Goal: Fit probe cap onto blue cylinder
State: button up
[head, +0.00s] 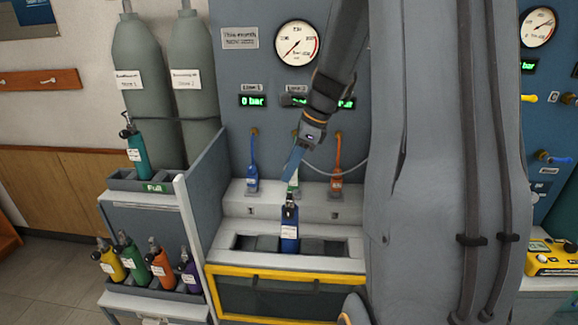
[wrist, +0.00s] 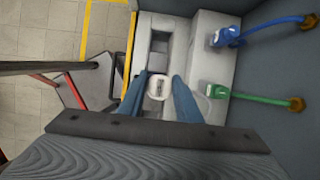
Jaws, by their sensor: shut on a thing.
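The blue cylinder (head: 289,232) stands upright in a slot of the bench tray, with a dark valve on top and a white label. My gripper (head: 291,174) is above it in the head view, pointing down. In the wrist view my gripper (wrist: 160,82) has its blue fingers on either side of a small whitish piece, which looks like the probe cap (wrist: 158,88). A thin pale cable runs right from the gripper area in the head view. The cylinder is hidden below the held piece in the wrist view. I cannot tell whether cap and valve touch.
Blue (head: 252,178) and orange (head: 336,180) hose connectors stand on the ledge behind, with a green connector (wrist: 216,90) between them, close by my gripper. A grey side wall (head: 205,190) bounds the bench left. Several colored cylinders stand in the left racks.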

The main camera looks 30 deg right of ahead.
aim_at(290, 190)
jog(key=shift+f+b, duration=1)
jog(key=shift+f, duration=0.2)
jog(key=shift+r, duration=0.1)
jog(key=shift+a+p, duration=0.1)
jog(key=shift+p, duration=0.8)
jog(key=shift+f+b, duration=0.7)
jog(key=shift+f, duration=1.2)
dwell(0.7)
jog(key=o, duration=1.2)
jog(key=shift+c, duration=0.2)
jog(key=b+v, duration=0.1)
jog(key=v, duration=0.6)
jog(key=shift+r+b, duration=0.35)
jog(key=shift+s+d, duration=0.15)
jog(key=shift+d, duration=0.1)
